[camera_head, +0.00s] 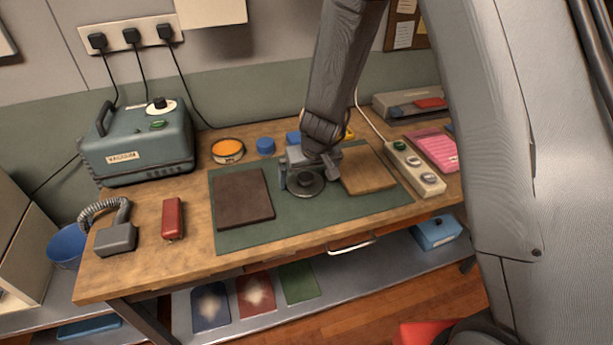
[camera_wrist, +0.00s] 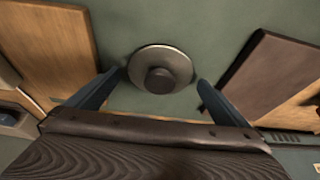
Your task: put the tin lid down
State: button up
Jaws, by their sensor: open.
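The tin lid (camera_head: 306,186) is a round grey metal disc with a dark knob on top. It lies flat on the green mat (camera_head: 290,230), between a dark brown board and a lighter wooden board. My gripper (camera_head: 303,172) is just above and behind it. In the wrist view the lid (camera_wrist: 160,68) shows whole, just beyond the fingertips of my gripper (camera_wrist: 160,80). The two fingers are spread apart on either side of the lid and its knob, with gaps showing. Nothing is between the fingers in a grip.
The dark brown board (camera_head: 242,198) lies left of the lid and the wooden board (camera_head: 367,171) right of it. A power strip (camera_head: 415,168) lies farther right. An orange-topped tin (camera_head: 228,150) and a blue cap (camera_head: 265,146) stand behind. The mat's front strip is clear.

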jog(key=p+v, duration=0.7)
jog(key=v, duration=0.3)
jog(key=s+d+r+m+g, duration=0.1)
jog(key=s+d+r, duration=0.5)
jog(key=s+d, duration=0.2)
jog(key=s+d+r+m+h, duration=0.1)
jog(key=s+d+r+m, duration=0.1)
jog(key=s+d+r, duration=0.5)
jog(key=s, duration=0.3)
jog(key=shift+d+g+p, duration=0.4)
jog(key=shift+f, duration=0.15)
notch_tip(320, 180, down, 8)
jog(key=g+b, duration=0.1)
jog(key=b, duration=0.6)
